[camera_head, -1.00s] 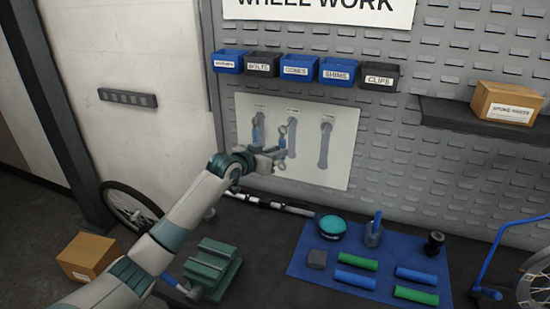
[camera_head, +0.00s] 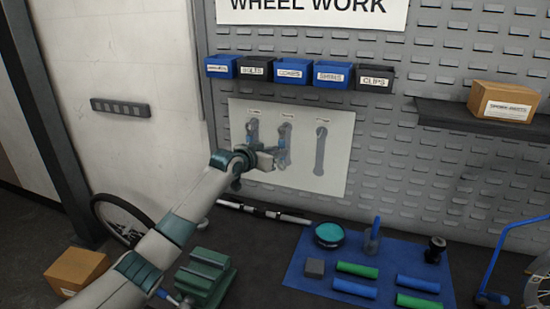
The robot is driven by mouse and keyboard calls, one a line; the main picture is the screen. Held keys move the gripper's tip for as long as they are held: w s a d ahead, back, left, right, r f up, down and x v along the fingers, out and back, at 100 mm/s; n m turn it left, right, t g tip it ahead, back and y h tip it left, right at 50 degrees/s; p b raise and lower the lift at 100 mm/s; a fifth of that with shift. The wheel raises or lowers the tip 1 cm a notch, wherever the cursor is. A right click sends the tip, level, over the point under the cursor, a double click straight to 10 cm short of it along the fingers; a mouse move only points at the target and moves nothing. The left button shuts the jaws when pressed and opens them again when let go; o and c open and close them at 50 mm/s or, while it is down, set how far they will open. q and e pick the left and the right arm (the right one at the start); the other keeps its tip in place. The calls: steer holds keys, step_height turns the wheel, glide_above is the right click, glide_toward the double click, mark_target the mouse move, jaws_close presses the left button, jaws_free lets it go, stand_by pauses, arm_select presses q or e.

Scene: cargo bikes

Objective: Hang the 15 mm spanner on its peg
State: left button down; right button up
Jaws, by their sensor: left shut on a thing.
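The pale shadow board (camera_head: 338,172) on the wall has three grey spanner outlines under small labels too small to read. My left gripper (camera_head: 277,157) is in front of its lower middle, shut on a spanner (camera_head: 284,142). I take this to be the 15 mm spanner; its size mark is not readable. It stands about upright over the middle outline, its top close to the peg there. I cannot tell whether it touches the peg. A spanner-like shape (camera_head: 252,130) shows at the left outline. The right outline (camera_head: 320,150) is bare. My right gripper is out of view.
Blue and dark labelled bins (camera_head: 290,70) line the wall above the board. Below, a blue mat (camera_head: 300,267) holds several blue and green grips and a teal round tin (camera_head: 329,234). A green vise (camera_head: 205,275) stands beside my left arm. A cardboard box (camera_head: 505,100) sits on the right shelf.

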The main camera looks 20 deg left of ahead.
arm_select(q)
steer(key=shift+w+f, duration=0.25)
steer(key=shift+w, duration=0.25)
stand_by(0.5)
steer(key=c, duration=1.5)
jaws_free()
steer(key=shift+c, duration=0.2)
steer(key=shift+f, duration=0.1)
steer(key=shift+s, duration=0.1)
steer(key=b+v, duration=0.5)
steer(key=v, duration=1.2)
steer(key=shift+s, duration=0.1)
